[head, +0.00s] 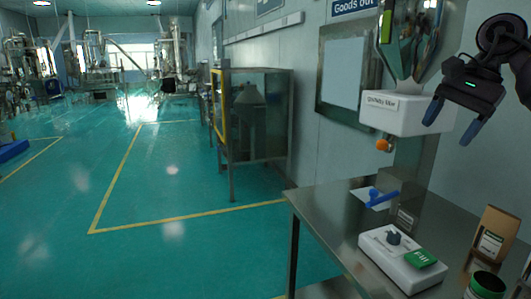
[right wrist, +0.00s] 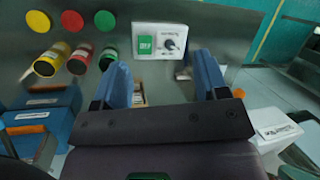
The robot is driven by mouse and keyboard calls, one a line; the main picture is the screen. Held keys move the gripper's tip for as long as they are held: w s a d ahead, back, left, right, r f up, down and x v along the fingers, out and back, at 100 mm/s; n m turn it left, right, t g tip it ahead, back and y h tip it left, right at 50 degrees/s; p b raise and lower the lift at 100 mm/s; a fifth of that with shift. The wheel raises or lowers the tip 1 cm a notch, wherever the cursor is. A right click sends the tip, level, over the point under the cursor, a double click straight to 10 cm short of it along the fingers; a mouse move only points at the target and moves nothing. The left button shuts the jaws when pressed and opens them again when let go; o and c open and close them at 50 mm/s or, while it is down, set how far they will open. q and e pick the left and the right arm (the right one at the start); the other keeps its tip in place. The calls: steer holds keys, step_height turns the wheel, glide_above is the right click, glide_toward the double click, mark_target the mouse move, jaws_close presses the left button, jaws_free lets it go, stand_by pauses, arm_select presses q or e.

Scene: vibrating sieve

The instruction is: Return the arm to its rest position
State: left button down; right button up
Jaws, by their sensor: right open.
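My right gripper (head: 450,125) is at the upper right of the head view, raised in front of the white box of the sieve machine (head: 405,112). Its blue fingers are spread, with nothing between them. In the right wrist view the open gripper (right wrist: 168,80) points down over the steel table, its fingers apart. A white control box (head: 402,262) with a dark knob and a green label sits on the table below; it also shows in the right wrist view (right wrist: 148,40). My left gripper is in neither view.
The steel table (head: 345,240) also carries a blue handle-like piece (head: 382,198), a brown bag (head: 492,236) and a green-rimmed container (head: 486,285).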

steer(key=w+a+r+m+t+y, duration=0.2)
steer(key=a+r+m+t+y, duration=0.1)
steer(key=a+m+y, duration=0.55)
steer(key=w+a+r+m+t+y, duration=0.2)
steer(key=a+r+m+y, duration=0.1)
steer(key=a+m+y, duration=0.55)
steer(key=d+f+m+t+h, duration=0.3)
steer(key=f+m+t+h, duration=0.85)
steer(key=f+m, duration=1.3)
steer(key=s+d+f+m+h, duration=0.2)
steer(key=s+f+m, duration=0.1)
steer(key=f+m, duration=0.3)
steer(key=s+d+f+m+h, duration=0.1)
steer(key=s+f+m+h, duration=0.2)
steer(key=f+m, duration=0.35)
steer(key=s+d+f+m+g+h, duration=0.2)
steer(key=s+f+m+g, duration=0.1)
steer(key=s+f, duration=0.9)
steer(key=s+d+f+m+g+h+p, duration=0.1)
steer(key=s+d+f+m+g+h, duration=0.1)
steer(key=s+f, duration=1)
steer(key=s+m+g, duration=0.1)
steer(key=s, duration=0.3)
steer(key=shift+d+g, duration=0.2)
steer(key=shift+g, duration=0.15)
